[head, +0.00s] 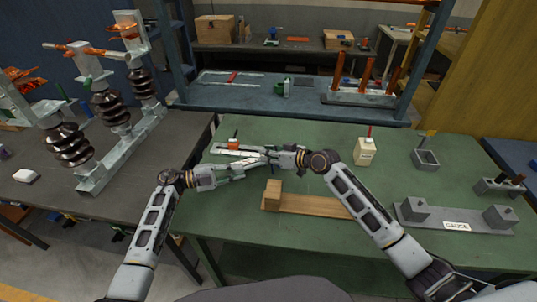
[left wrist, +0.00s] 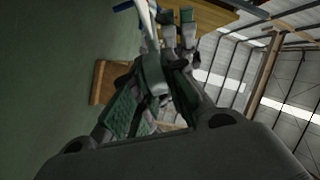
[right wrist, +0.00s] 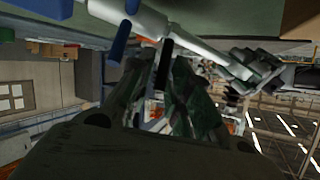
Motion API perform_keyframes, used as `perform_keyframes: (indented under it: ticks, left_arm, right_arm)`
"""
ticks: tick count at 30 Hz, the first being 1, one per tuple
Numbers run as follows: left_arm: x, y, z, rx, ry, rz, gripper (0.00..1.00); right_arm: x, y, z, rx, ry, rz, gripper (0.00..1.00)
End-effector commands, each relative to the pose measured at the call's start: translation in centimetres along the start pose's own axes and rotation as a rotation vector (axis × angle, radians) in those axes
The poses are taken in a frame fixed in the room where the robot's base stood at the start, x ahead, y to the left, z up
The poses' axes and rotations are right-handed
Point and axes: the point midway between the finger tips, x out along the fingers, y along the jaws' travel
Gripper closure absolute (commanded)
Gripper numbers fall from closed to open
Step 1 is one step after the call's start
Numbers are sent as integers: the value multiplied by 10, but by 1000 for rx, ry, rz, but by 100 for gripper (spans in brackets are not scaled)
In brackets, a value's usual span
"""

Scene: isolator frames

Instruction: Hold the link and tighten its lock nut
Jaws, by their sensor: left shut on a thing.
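The link is a slim pale grey rod (head: 250,160) between my two grippers over the green table; it also shows in the left wrist view (left wrist: 151,25) and the right wrist view (right wrist: 150,20). My left gripper (head: 240,168) is shut on the link, its green-padded fingers closed around it in the left wrist view (left wrist: 155,75). My right gripper (head: 273,156) is at the link's right part, close to my left gripper. In the right wrist view its fingers (right wrist: 163,85) converge near a small dark piece. Whether they grip it is unclear. I cannot make out the lock nut.
A wooden board with an upright block (head: 310,205) lies in front of the grippers. A labelled gauge fixture (head: 455,222), a cream box with a red stem (head: 365,152) and a grey bracket (head: 425,160) stand to the right. Dark ribbed insulators (head: 70,145) stand on the left bench.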

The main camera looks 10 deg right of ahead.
Motion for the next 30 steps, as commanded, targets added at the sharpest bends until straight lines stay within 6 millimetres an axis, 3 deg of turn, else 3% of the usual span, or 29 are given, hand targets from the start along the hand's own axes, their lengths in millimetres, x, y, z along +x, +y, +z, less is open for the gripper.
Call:
perform_keyframes:
  ticks: [5,10,30]
  left_arm:
    - [0,0,0,0,-1,1,100]
    - [0,0,0,0,-1,1,100]
    - [0,0,0,0,-1,1,100]
  right_arm:
    - [0,0,0,0,0,0,81]
    - [0,0,0,0,0,0,100]
    - [2,0,-2,2,-33,-6,100]
